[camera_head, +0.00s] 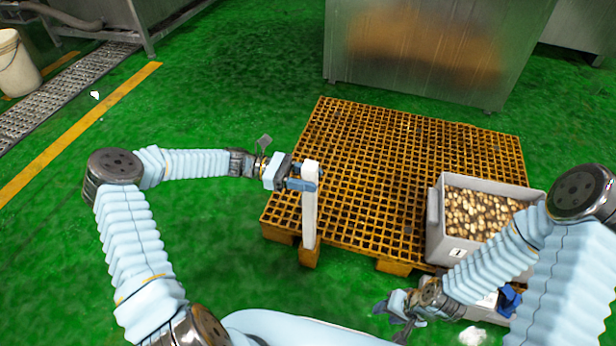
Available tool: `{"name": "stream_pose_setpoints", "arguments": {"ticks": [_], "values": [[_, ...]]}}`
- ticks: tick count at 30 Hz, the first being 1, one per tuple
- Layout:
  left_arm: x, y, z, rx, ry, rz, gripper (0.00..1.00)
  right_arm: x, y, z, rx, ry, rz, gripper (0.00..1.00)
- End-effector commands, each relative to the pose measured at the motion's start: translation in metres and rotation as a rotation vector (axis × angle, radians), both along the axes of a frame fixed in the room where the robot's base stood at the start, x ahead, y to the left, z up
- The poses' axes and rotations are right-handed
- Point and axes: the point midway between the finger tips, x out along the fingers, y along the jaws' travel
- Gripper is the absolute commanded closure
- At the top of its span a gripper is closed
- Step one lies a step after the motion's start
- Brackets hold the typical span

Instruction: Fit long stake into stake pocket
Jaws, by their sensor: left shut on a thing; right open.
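The long stake (309,215) is a white bar. It stands roughly upright in front of the left part of the yellow grid pallet (370,150). My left gripper (302,178) is shut on it near its upper end. The stake's lower end shows just above a yellow block (309,256) at the pallet's front edge. I cannot tell whether that block is the stake pocket, or whether the stake touches it or is in it. My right gripper (403,318) is open and empty, low in front of the pallet.
A grey crate (434,225) of round brownish pieces stands on the pallet's right part, partly behind my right arm. A white and blue item (510,299) lies below it. A steel cabinet (420,55) stands behind the pallet.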

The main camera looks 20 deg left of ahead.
Motion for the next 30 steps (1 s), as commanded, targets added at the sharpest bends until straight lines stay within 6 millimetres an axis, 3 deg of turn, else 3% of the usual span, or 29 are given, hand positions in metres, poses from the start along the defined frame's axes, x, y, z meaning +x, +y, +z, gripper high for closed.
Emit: {"name": "stream_pose_setpoints", "arguments": {"ticks": [30], "values": [[0.000,0.000,-0.026,-0.001,0.000,0.000,1.00,0.000,0.000,-0.015,0.000,0.000,0.000,0.57]]}}
